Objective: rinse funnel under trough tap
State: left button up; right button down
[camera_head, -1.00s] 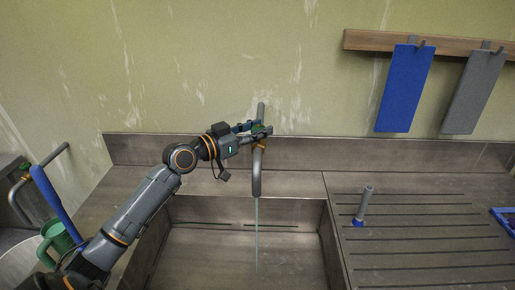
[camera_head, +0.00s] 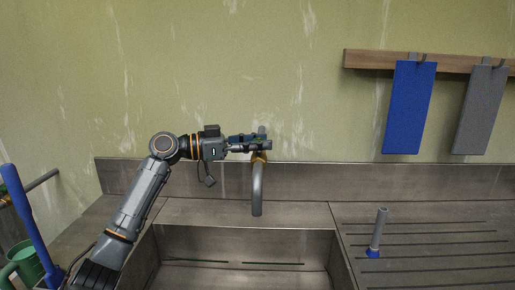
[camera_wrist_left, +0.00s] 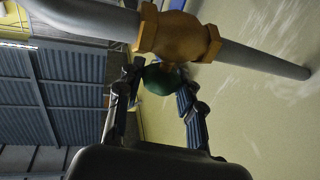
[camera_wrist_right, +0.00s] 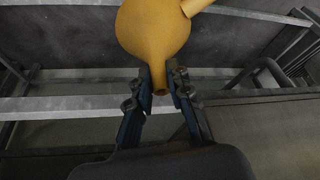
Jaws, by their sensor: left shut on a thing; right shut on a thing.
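The trough tap's grey spout (camera_head: 257,192) curves down over the steel trough (camera_head: 190,241), and no water stream shows below it. My left gripper (camera_head: 262,143) is at the top of the tap. In the left wrist view its fingers are shut on the green tap knob (camera_wrist_left: 160,79), beside the brass tap body (camera_wrist_left: 178,37). The yellow funnel (camera_wrist_right: 153,30) shows in the right wrist view, its wide part cut by the top edge. My right gripper (camera_wrist_right: 160,86) is shut on the funnel's narrow stem. The head view does not show the funnel or right gripper.
A blue panel (camera_head: 409,108) and a grey panel (camera_head: 480,110) hang from a wooden rail (camera_head: 365,60). A grey rod with a blue foot (camera_head: 378,233) stands on the grooved drainboard (camera_head: 440,265). A green container (camera_head: 24,262) and a blue-handled thing (camera_head: 28,215) are at the left.

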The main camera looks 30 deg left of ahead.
pick_arm(q)
jog(key=o, duration=1.2)
jog(key=shift+a, duration=0.1)
jog(key=v, duration=1.2)
